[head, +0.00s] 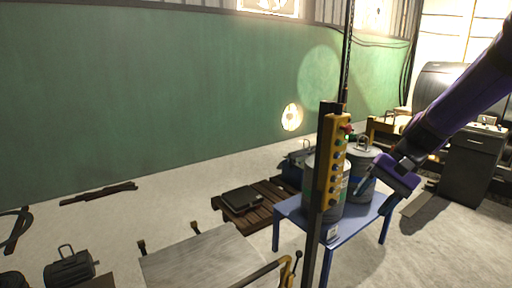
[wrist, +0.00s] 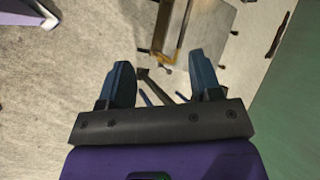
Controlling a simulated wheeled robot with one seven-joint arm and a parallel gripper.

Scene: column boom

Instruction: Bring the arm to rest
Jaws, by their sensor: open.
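My gripper (head: 374,198) is at the end of my purple arm, which reaches in from the upper right in the head view. The hand tilts down, in front of or above the blue table with metal cans; the exact gap cannot be told. In the wrist view my gripper (wrist: 160,64) has its two dark fingers spread wide with nothing between them. Beyond the fingers there is pale floor and, farther up, a flat metal plate (wrist: 207,25).
A dark upright post with a yellow button box (head: 333,160) stands left of my gripper. The blue table (head: 290,208) bears large cans (head: 361,182). A wooden pallet (head: 231,214) holds a black case (head: 241,199). A dark cabinet (head: 470,170) stands right. Floor toward the green wall is mostly clear.

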